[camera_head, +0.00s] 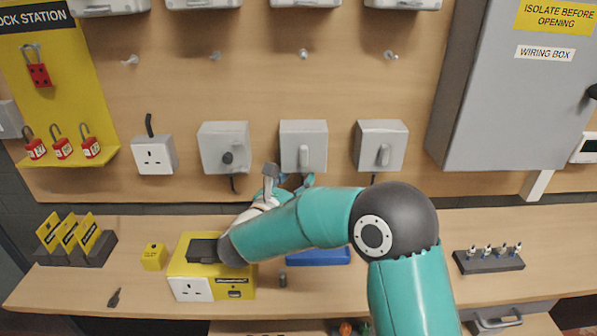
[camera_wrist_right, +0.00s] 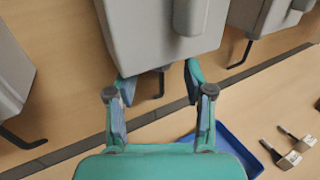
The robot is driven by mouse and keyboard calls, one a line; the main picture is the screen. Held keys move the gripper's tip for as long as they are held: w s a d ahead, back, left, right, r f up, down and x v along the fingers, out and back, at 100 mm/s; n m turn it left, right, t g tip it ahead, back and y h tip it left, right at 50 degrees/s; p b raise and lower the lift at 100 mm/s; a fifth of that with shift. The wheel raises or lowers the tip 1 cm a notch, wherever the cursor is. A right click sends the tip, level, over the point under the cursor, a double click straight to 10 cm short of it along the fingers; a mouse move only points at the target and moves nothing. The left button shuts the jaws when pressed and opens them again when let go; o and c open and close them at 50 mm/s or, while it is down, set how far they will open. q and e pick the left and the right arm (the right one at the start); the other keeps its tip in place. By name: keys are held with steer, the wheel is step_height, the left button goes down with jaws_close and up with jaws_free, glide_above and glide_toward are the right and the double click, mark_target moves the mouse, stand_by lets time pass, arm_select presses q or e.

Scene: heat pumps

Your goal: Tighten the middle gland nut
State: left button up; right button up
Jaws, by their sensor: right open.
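Three grey switch boxes hang in a row on the wooden wall panel. The middle box (camera_head: 303,145) has a light grey lever and fills the upper part of the right wrist view (camera_wrist_right: 150,35). A short dark cable (camera_wrist_right: 161,84) comes out under it. I cannot make out the gland nut clearly. My right gripper (camera_head: 289,175) is just below the middle box. In the right wrist view its open fingers (camera_wrist_right: 159,82) stand either side of the cable, close under the box's bottom edge, with a gap between them. My left gripper is not in view.
The left box (camera_head: 224,148) and right box (camera_head: 381,146) flank the middle one closely. Below are a blue tray (camera_head: 318,257) and a yellow socket unit (camera_head: 240,288) under my arm. A dark rack (camera_head: 488,262) stands right. The bench front left has free room.

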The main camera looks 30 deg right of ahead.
steer(key=shift+x, duration=0.9)
jaws_close()
steer(key=n+t+y+b, duration=0.1)
steer(key=t+b, duration=0.1)
steer(key=b, duration=0.1)
steer(key=n+t+y+b, duration=0.1)
steer(key=shift+s+d+f+n+t+y, duration=0.2)
steer(key=shift+s+n+t+y, duration=0.05)
steer(key=shift+n+t+y, duration=0.05)
steer(key=shift+r+n+t+y+b, duration=0.2)
steer(key=shift+n+t+y+b, duration=0.1)
steer(key=shift+n+y+b, duration=0.15)
steer(key=shift+r, duration=0.1)
jaws_free()
steer(key=shift+w, duration=0.1)
